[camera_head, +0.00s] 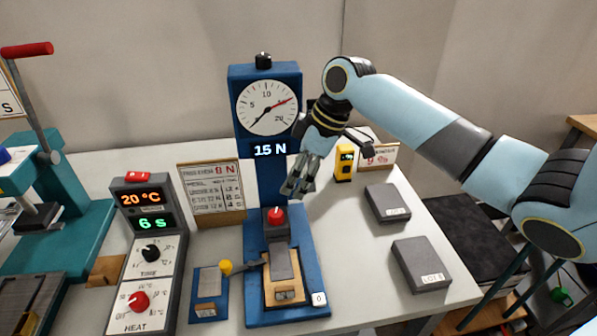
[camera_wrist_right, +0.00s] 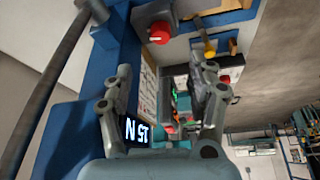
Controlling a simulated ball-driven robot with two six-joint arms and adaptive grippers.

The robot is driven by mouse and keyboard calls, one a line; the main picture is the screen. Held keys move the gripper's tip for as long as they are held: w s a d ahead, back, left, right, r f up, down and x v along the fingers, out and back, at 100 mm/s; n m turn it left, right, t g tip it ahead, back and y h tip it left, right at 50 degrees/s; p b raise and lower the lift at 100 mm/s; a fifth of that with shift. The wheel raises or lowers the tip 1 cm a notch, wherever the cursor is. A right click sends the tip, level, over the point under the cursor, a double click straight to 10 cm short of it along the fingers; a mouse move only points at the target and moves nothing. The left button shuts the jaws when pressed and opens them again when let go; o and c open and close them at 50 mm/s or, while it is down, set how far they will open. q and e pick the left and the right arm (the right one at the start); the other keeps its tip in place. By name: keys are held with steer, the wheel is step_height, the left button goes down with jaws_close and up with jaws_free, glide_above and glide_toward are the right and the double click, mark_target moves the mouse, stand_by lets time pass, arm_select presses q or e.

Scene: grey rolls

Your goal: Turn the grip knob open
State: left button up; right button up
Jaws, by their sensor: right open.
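The blue force tester (camera_head: 265,135) stands mid-table with a round dial and a lit "15 N" readout. A red knob (camera_head: 275,216), likely the grip knob, sits on the dark clamp block low on the tester; it also shows near the top of the right wrist view (camera_wrist_right: 160,33). A grey strip (camera_head: 284,262) lies below the block. My right gripper (camera_head: 292,190) is open and empty, beside the tester's column, above and slightly right of the red knob, apart from it. Its fingers show in the wrist view (camera_wrist_right: 165,85). My left gripper is not in view.
A heat box (camera_head: 150,245) with a red dial and a printed board (camera_head: 213,190) stand left of the tester. A small blue block with a yellow knob (camera_head: 226,267) is near. Two grey slabs (camera_head: 420,264) and a yellow device (camera_head: 345,163) lie right. A teal press (camera_head: 60,240) stands far left.

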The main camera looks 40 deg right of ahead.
mark_target(276, 213)
steer(key=shift+s+r, duration=0.2)
steer(key=shift+r, duration=0.15)
steer(key=w+a+f+m+h, duration=0.1)
steer(key=f+m, duration=0.1)
steer(key=f, duration=0.1)
steer(key=w+a+f+m, duration=0.1)
steer(key=f+m, duration=0.1)
steer(key=f, duration=0.2)
steer(key=w+a+f+m+t+h+b, duration=0.1)
steer(key=f+m, duration=0.2)
steer(key=f, duration=0.1)
steer(key=shift+w+a+f+h, duration=0.1)
steer(key=shift+w+a+h, duration=0.1)
steer(key=shift+h, duration=0.1)
steer(key=c, duration=1.1)
steer(key=shift+c, duration=0.2)
